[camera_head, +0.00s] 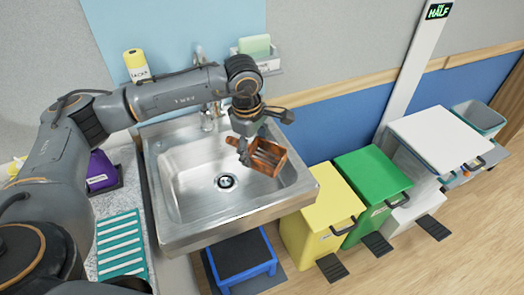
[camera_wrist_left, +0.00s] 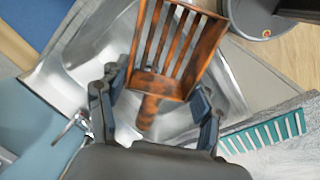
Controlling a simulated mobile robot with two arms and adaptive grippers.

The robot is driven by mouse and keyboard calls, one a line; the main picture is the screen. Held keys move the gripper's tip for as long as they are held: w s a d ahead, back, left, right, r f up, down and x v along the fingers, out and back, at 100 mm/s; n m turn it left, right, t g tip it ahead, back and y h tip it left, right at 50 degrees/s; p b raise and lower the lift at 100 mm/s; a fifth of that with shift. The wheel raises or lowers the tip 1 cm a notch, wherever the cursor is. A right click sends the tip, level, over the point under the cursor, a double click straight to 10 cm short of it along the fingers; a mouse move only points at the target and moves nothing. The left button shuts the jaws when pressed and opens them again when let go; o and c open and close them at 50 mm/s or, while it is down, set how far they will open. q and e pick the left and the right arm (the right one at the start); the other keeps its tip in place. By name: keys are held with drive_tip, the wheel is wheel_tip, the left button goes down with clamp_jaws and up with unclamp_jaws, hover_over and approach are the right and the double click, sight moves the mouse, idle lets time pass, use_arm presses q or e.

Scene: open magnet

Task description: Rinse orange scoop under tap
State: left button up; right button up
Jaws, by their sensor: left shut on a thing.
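The orange scoop (camera_head: 267,157) has a slotted, streaked brown-orange head and is held above the right part of the steel sink (camera_head: 187,192). My left gripper (camera_head: 244,148) is shut on the scoop's handle. In the left wrist view, the scoop (camera_wrist_left: 180,50) points away from my left gripper (camera_wrist_left: 150,105), with its short handle between the fingers. The tap (camera_head: 207,112) stands at the sink's back edge, left of the scoop and apart from it. My forearm partly hides the tap. I cannot tell whether water runs. My right gripper is not in view.
A yellow bin (camera_head: 322,205) and a green bin (camera_head: 372,180) stand right of the sink. A blue step stool (camera_head: 240,262) is below its front. A teal ribbed mat (camera_head: 121,243) and a purple item (camera_head: 101,171) lie on the left counter. A soap ledge (camera_head: 268,66) is behind.

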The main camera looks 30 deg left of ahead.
use_arm(q)
drive_tip(key=shift+w+a+f, duration=0.1)
drive_tip(key=shift+w+a, duration=0.05)
drive_tip(key=shift+a, duration=0.3)
drive_tip(key=shift+w+a+f, duration=0.1)
drive_tip(key=shift+w+a, duration=0.05)
drive_tip(key=shift+a, duration=0.3)
drive_tip(key=a, duration=0.1)
drive_tip(key=a+b, duration=0.1)
drive_tip(key=w+a+f, duration=0.1)
drive_tip(key=shift+w+a+b, duration=0.2)
drive_tip(key=shift+a+b, duration=0.05)
drive_tip(key=shift+a, duration=0.2)
drive_tip(key=shift+w+a+b, duration=0.2)
drive_tip(key=shift+a, duration=0.25)
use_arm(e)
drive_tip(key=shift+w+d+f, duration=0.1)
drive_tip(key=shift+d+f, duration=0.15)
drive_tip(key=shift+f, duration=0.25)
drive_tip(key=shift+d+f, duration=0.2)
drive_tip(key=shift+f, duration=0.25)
use_arm(q)
drive_tip(key=shift+w, duration=0.1)
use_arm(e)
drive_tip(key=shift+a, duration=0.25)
use_arm(q)
drive_tip(key=shift+w, duration=0.1)
